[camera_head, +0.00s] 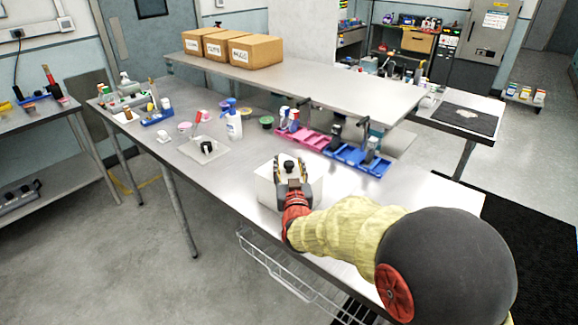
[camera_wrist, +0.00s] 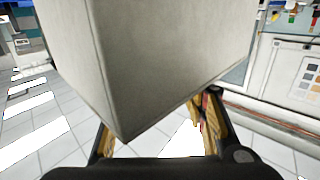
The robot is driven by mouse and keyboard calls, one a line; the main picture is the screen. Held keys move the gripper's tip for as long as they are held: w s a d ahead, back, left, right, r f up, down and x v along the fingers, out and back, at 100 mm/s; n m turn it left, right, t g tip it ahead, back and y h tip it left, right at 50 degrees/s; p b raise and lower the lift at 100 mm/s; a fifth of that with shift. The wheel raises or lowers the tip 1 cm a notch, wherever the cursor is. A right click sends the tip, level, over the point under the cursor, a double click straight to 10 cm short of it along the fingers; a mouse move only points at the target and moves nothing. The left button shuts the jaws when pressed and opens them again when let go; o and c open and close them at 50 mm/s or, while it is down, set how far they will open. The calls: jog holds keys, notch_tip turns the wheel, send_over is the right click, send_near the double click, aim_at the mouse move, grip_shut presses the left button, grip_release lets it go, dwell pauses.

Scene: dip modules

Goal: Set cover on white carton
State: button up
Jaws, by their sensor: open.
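The white carton (camera_head: 264,187) stands on the steel table, largely covered by my gripper in the head view. In the wrist view its pale walls and a lower corner (camera_wrist: 125,80) fill the upper middle. My gripper (camera_head: 289,170) is open at the carton's top, with its fingers spread. A dark knob (camera_head: 288,161) shows between the fingers; I cannot tell whether it is touched or whether a cover lies under it. Another thin, pale square plate with a black knob (camera_head: 206,147) lies flat on the table, left of the carton.
A white spray bottle (camera_head: 233,125) and small coloured tubs stand behind the plate. Pink (camera_head: 303,137) and blue (camera_head: 358,160) trays lie behind the carton, below a raised shelf (camera_head: 300,85) with cardboard boxes. The table left of the carton is partly clear. A wire basket hangs at the front edge.

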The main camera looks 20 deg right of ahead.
jog(key=shift+r, duration=0.25)
jog(key=shift+s+a+p, duration=0.1)
jog(key=shift+s+p, duration=0.25)
jog(key=shift+p, duration=0.05)
jog(key=s+a+r+n+g+y+p, duration=0.1)
jog(key=s+a+r+g+y, duration=0.15)
jog(key=s, duration=0.75)
jog(key=s+a+r+n+g+y+p, duration=0.15)
jog(key=s+g, duration=0.25)
jog(key=s, duration=0.6)
jog(key=s+d+g, duration=0.2)
jog(key=s, duration=0.8)
jog(key=s+d+g+h, duration=0.1)
jog(key=s+d+g, duration=0.1)
jog(key=s, duration=0.8)
jog(key=shift+f+m+g, duration=0.35)
jog(key=shift+f+g, duration=0.1)
jog(key=shift+g, duration=0.4)
jog(key=shift+s+d, duration=0.1)
